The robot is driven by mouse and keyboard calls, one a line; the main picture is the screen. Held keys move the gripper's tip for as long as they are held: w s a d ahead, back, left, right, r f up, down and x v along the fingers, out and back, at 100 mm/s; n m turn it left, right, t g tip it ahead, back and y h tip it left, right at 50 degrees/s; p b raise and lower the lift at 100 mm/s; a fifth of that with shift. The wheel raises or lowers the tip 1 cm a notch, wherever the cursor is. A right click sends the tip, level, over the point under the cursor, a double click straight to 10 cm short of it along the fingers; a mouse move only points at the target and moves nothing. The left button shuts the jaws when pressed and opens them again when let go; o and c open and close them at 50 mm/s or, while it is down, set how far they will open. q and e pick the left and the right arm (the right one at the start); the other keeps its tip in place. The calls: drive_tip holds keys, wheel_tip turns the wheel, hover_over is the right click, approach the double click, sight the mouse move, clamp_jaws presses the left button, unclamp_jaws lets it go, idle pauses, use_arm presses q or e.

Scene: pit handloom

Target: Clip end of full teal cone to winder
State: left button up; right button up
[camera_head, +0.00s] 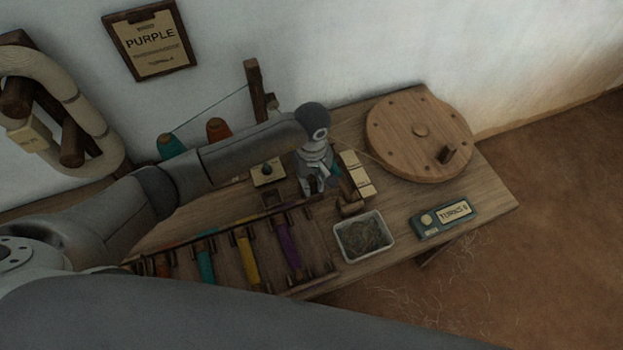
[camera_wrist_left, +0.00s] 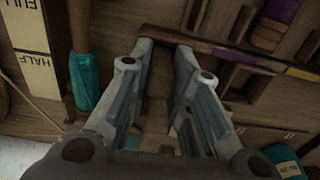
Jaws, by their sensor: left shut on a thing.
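The teal cone (camera_head: 171,146) stands at the back of the bench, left of an orange cone (camera_head: 217,128). A teal item with a pale tag, likely this cone, shows low right in the wrist view (camera_wrist_left: 285,155). The winder's round wooden wheel (camera_head: 420,132) is at the right. A teal-wrapped piece (camera_wrist_left: 88,80) sits beside the FULL/HALF gauge block (camera_wrist_left: 30,45). My left gripper (camera_head: 316,188) is low over the bench, just left of the gauge. Its fingers (camera_wrist_left: 165,55) are around something I cannot make out; any yarn end is hidden. My right gripper is out of view.
A rack of coloured bobbins (camera_head: 247,258) lies in front of my left gripper. A tray of thread scraps (camera_head: 363,238) and a TURNS counter (camera_head: 446,218) stand at the front right. A wooden post (camera_head: 257,92) rises behind, with a thin thread. A PURPLE board (camera_head: 151,40) hangs above.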

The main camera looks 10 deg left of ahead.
use_arm(q)
drive_tip(key=o, duration=0.8)
use_arm(e)
drive_tip(key=shift+a, duration=0.3)
use_arm(q)
drive_tip(key=shift+o, duration=0.3)
drive_tip(key=o, duration=0.3)
drive_tip(key=shift+r, duration=0.1)
use_arm(e)
drive_tip(key=shift+r, duration=0.1)
use_arm(q)
wheel_tip(320, 180, up, 6)
drive_tip(key=p, duration=0.3)
drive_tip(key=shift+p, duration=0.3)
drive_tip(key=shift+r+p, duration=0.6)
drive_tip(key=shift+r, duration=0.35)
use_arm(e)
drive_tip(key=r, duration=0.4)
drive_tip(key=shift+d+r, duration=0.25)
drive_tip(key=shift+r, duration=0.05)
